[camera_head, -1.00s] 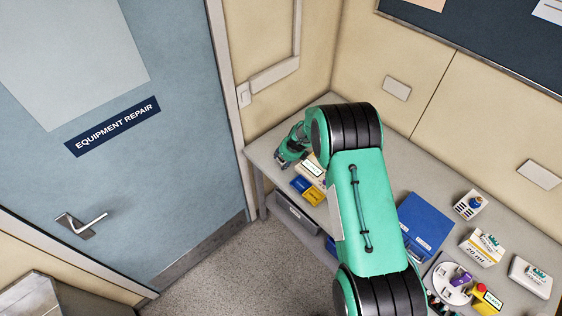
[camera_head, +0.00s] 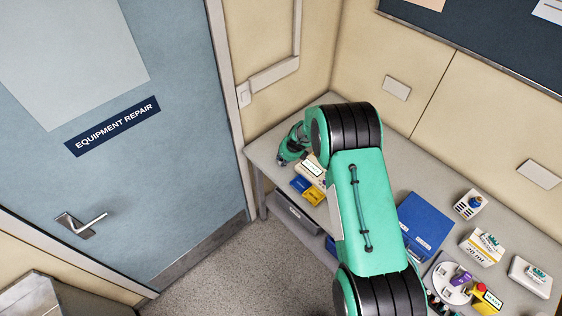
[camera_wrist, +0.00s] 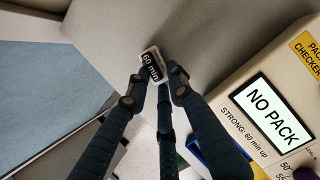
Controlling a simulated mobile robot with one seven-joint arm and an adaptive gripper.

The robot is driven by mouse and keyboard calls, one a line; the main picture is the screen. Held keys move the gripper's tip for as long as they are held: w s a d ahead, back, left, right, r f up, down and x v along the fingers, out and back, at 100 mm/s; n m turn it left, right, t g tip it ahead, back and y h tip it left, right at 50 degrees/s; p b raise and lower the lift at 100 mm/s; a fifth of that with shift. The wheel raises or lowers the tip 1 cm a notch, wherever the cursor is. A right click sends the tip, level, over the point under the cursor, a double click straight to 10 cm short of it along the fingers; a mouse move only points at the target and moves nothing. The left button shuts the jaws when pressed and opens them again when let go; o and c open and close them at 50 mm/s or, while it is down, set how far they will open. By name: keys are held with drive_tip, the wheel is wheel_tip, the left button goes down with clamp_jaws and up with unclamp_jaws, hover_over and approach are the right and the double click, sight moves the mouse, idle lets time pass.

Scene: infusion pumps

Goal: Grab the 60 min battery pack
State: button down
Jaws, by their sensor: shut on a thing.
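The 60 min battery pack (camera_wrist: 152,66) is a small white block with a black "60 min" label in the wrist view. My gripper (camera_wrist: 156,84) has its dark fingers closed around the pack, with the label side showing between the fingertips. Whether the pack touches the grey surface behind it is unclear. In the head view my gripper (camera_head: 284,161) is at the far left end of the bench, and the pack cannot be made out there.
The pack checker (camera_wrist: 232,117) reads "NO PACK" and stands right of my gripper. Blue (camera_head: 299,183) and yellow (camera_head: 314,196) bins sit by the bench's front edge. A blue case (camera_head: 425,222) and several labelled items stand farther right. The door (camera_head: 130,190) is left.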

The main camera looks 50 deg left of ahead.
sight(281, 159)
drive_tip(key=shift+r, duration=0.1)
drive_tip(key=shift+r, duration=1)
drive_tip(key=shift+s+d+r+b, duration=0.1)
drive_tip(key=shift+d+r+b, duration=0.1)
drive_tip(key=shift+r, duration=0.15)
drive_tip(key=shift+s+d+r+b, duration=0.1)
drive_tip(key=shift+r+b, duration=0.1)
drive_tip(key=shift+r, duration=0.1)
drive_tip(key=s+d+b, duration=0.2)
drive_tip(key=s+d, duration=0.2)
drive_tip(key=d, duration=0.2)
drive_tip(key=s+d+r+b, duration=0.1)
drive_tip(key=s+d+b, duration=0.1)
drive_tip(key=s+d, duration=0.2)
drive_tip(key=d, duration=0.2)
drive_tip(key=shift+s+d+r, duration=0.2)
drive_tip(key=shift+d+r, duration=0.05)
drive_tip(key=shift+d, duration=0.1)
